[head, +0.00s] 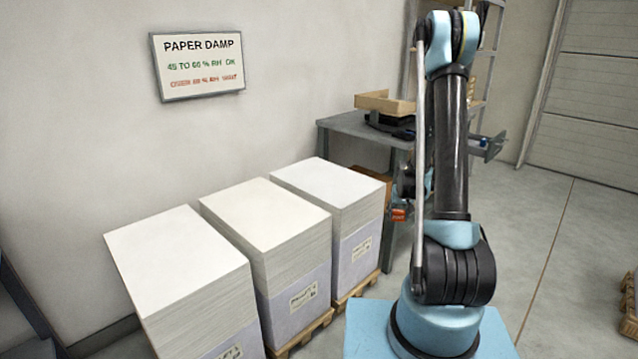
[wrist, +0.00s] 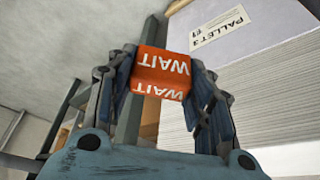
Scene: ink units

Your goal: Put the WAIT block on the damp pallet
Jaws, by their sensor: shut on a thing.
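My gripper (wrist: 163,85) is shut on the orange-red WAIT block (wrist: 162,68), which has white lettering that looks upside down in the wrist view. In the head view the block (head: 398,215) shows small beside my arm, just right of the rightmost paper stack (head: 328,183). Two more stacks, the middle one (head: 264,215) and the left one (head: 178,255), stand on the floor in a row. A stack labelled PALLET 3 (wrist: 222,28) is behind the block in the wrist view. The pallet labels are too small to read in the head view, and I cannot tell which is damp.
A wall sign (head: 198,66) reads PAPER DAMP, 45 to 60 % RH OK, with a red line below about WAIT. A grey table (head: 345,127) with a wooden tray (head: 385,103) stands behind the stacks. Open floor (head: 565,240) lies to the right.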

